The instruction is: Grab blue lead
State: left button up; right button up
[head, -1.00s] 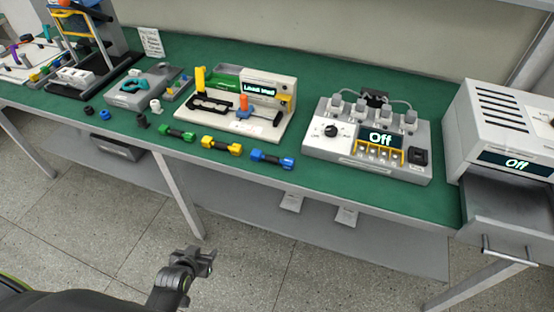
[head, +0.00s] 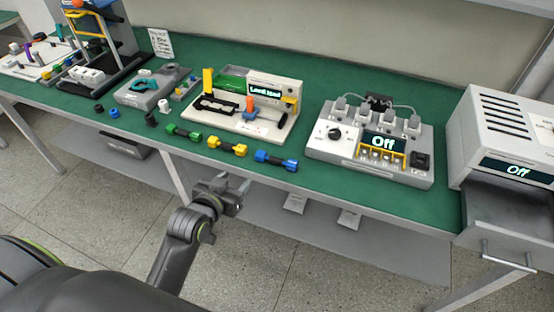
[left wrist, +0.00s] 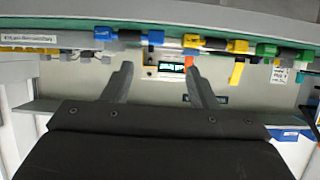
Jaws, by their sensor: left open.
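The blue lead (head: 276,160), a short dark bar with blue ends, lies on the green bench top near its front edge, at the right end of a row of three. In the left wrist view the blue lead (left wrist: 128,37) shows at the top, left of centre. My left gripper (head: 234,186) is open and empty, in front of the bench edge, to the left of and nearer than the blue lead. Its two fingers (left wrist: 160,80) point toward the bench, apart from the lead. My right gripper is not in view.
A yellow lead (head: 227,146) and a green lead (head: 184,133) lie left of the blue one. Behind stands a beige test fixture (head: 262,128). A grey unit (head: 340,155) reading "Off" stands right. A white oven-like box (head: 500,125) has its drawer (head: 505,215) open.

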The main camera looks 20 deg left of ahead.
pick_arm(q)
send_near(259, 159)
jog(key=w, duration=0.2)
jog(key=shift+f+p+x, duration=0.25)
jog(key=shift+x, duration=1.1)
jog(key=shift+f+p+x, duration=0.25)
jog(key=shift+x, duration=1.15)
jog(key=shift+s, duration=0.2)
jog(key=shift+c, duration=0.2)
jog(key=c, duration=1.1)
jog(key=shift+o, duration=0.2)
jog(key=shift+r, duration=0.1)
